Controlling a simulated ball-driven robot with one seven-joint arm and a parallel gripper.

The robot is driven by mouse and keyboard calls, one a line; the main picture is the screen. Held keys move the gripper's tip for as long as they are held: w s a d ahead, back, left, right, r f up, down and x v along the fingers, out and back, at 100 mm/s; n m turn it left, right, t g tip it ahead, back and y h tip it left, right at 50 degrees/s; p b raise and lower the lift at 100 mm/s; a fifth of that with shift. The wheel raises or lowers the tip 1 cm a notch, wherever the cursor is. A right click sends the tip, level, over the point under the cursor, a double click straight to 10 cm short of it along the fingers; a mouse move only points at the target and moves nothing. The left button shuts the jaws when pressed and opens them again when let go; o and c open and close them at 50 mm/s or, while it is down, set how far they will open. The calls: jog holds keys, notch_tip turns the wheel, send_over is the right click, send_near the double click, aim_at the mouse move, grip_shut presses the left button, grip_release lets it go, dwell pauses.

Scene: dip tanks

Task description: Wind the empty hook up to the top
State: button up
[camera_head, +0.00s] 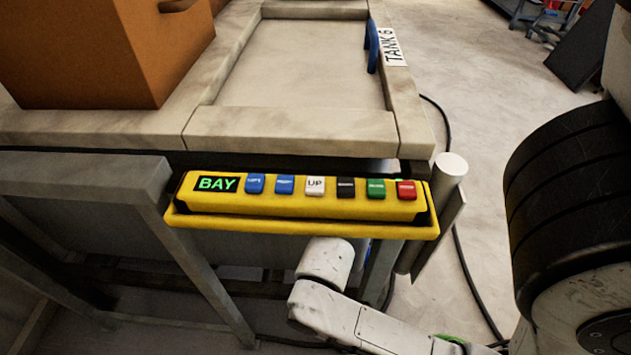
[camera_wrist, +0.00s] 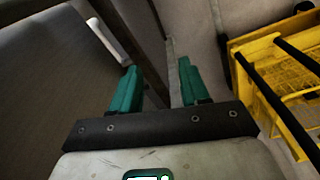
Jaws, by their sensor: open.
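A yellow control box (camera_head: 300,200) sits at the front edge of the tank bench in the head view. Its small display (camera_head: 217,184) reads BAY in green. Its row of buttons holds two blue ones, a white button (camera_head: 315,186) marked UP, a black button (camera_head: 345,188), a green button (camera_head: 376,189) and a red button (camera_head: 406,190). No hook shows in either view. My gripper (camera_wrist: 158,66) shows in the wrist view with its two green fingers apart and nothing between them. In the head view only my white arm shows, below the box; the gripper is hidden.
An orange-brown box (camera_head: 105,60) stands on the bench at the left. A tank (camera_head: 290,128) labelled TANK 6 lies behind the control box. A grey post (camera_head: 445,185) stands at the box's right end. A yellow frame with black bars (camera_wrist: 240,90) is right of my gripper.

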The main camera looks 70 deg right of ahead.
jog(key=shift+w+d+r, duration=0.1)
jog(key=shift+d+r, duration=0.1)
jog(key=shift+r, duration=0.05)
jog(key=shift+c, duration=0.3)
grip_shut()
